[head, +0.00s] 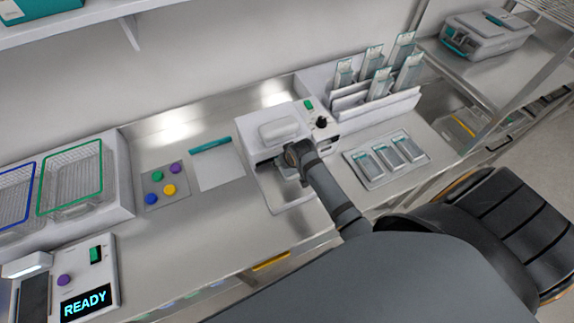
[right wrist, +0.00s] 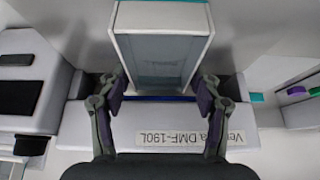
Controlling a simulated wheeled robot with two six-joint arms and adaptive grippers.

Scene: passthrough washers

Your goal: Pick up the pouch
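My right gripper (head: 290,168) is over the front of the white sealer-like machine (head: 272,131) in the head view. In the right wrist view its two fingers (right wrist: 162,88) are spread wide. Several teal-topped pouches (head: 381,82) stand in the rack (head: 345,104) at the back, and more lie in a shallow tray (head: 369,178) at the right. My left gripper is not in view.
Left of the machine are a white sheet (head: 214,170) and a plate with coloured buttons (head: 151,202). Wire baskets (head: 72,181) and a device reading READY (head: 84,304) stand at the far left. A grey case (head: 487,38) is at the right.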

